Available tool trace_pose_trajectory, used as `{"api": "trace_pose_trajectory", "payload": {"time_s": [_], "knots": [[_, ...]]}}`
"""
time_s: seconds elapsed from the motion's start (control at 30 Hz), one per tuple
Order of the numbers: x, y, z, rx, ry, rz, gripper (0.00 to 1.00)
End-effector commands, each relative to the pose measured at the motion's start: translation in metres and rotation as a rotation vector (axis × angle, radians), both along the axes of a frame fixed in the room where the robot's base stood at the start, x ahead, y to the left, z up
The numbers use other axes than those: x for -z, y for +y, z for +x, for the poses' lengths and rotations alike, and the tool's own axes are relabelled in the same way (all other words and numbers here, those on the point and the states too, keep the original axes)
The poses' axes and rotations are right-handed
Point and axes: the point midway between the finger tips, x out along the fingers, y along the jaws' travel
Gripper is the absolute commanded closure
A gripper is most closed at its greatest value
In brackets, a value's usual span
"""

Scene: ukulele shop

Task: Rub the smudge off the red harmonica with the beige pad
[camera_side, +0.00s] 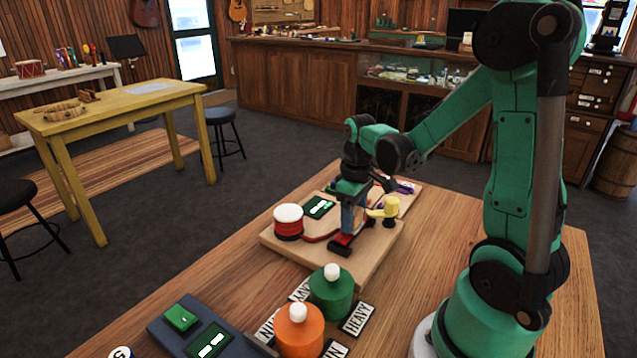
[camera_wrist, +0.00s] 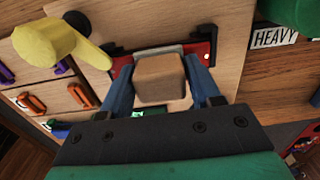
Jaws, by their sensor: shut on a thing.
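In the wrist view, my gripper (camera_wrist: 160,88) has its two blue fingers shut on the beige pad (camera_wrist: 160,78), a small block. The red harmonica (camera_wrist: 205,52) lies beyond and partly under the pad, with red ends and a grey middle edge showing. The pad overlaps the harmonica in this view; I cannot tell whether they touch. I see no smudge; part of the harmonica is hidden by the pad and fingers. In the side view, my gripper (camera_side: 350,222) points down low over the wooden board (camera_side: 285,245).
A red drum-like cylinder with a white top (camera_side: 288,220) and a yellow knobbed piece (camera_side: 389,208) stand close to my gripper. Green (camera_side: 331,293) and orange (camera_side: 299,330) lidded pots stand nearer the front, beside labels. A dark panel (camera_side: 165,335) lies front left.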

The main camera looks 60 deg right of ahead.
Motion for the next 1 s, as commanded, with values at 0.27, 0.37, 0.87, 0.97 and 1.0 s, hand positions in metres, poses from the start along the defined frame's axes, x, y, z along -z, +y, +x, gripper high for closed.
{"api": "trace_pose_trajectory", "payload": {"time_s": [0.27,0.37,0.87,0.97,1.0], "knots": [[-0.001,-0.020,0.000,0.001,0.002,-0.001,0.86],[-0.023,-0.019,-0.002,0.001,0.004,-0.002,0.86],[-0.067,-0.019,0.000,0.000,0.000,0.000,0.86],[-0.075,-0.019,0.000,-0.001,0.000,0.000,0.86],[-0.077,-0.019,0.000,-0.001,0.000,0.000,0.86]]}}
